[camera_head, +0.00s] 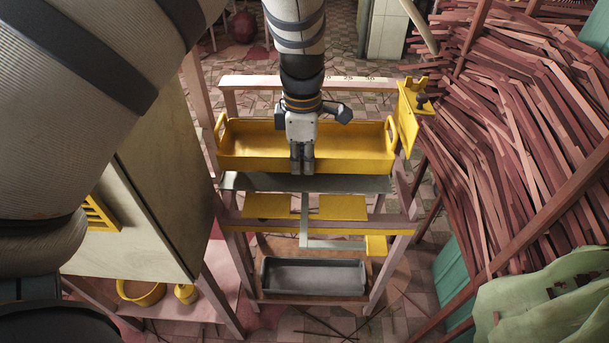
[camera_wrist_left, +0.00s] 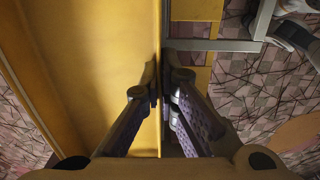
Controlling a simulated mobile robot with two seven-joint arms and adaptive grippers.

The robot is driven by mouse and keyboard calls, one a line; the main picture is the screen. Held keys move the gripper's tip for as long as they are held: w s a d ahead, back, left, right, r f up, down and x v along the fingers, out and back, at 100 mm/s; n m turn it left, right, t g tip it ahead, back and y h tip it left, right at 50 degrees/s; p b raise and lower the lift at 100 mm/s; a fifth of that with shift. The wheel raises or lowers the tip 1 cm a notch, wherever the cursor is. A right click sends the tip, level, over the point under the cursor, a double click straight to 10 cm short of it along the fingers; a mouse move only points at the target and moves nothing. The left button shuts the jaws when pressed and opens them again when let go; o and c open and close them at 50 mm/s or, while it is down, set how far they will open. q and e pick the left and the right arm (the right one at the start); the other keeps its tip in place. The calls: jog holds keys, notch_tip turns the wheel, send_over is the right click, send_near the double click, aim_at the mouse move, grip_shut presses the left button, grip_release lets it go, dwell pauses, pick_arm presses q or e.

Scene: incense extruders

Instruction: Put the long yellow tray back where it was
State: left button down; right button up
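The long yellow tray (camera_head: 345,150) has raised handles at both ends. It is level in the upper part of the wooden rack in the head view, just above or on a grey metal plate (camera_head: 340,184); I cannot tell which. My left gripper (camera_head: 302,168) comes down over the middle of the tray's near wall. In the left wrist view, its fingers (camera_wrist_left: 163,88) lie on both sides of the thin wall, closed against it. The tray's inner floor (camera_wrist_left: 90,60) looks empty there. My right gripper is not in view.
A wooden rack (camera_head: 318,82) surrounds the tray. A yellow bracket (camera_head: 408,115) stands at its right end. A dark grey tray (camera_head: 313,277) sits on the low shelf. A beige cabinet (camera_head: 165,195) is close on the left. Stacked reddish sticks (camera_head: 530,130) fill the right.

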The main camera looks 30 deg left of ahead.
aim_at(303, 172)
pick_arm(q)
notch_tip(303, 172, down, 5)
jog(key=shift+r, duration=0.1)
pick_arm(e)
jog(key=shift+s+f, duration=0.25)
pick_arm(q)
jog(key=c, duration=2.2)
grip_release()
jog(key=o, duration=0.4)
notch_tip(303, 172, up, 12)
jog(key=shift+p, duration=0.3)
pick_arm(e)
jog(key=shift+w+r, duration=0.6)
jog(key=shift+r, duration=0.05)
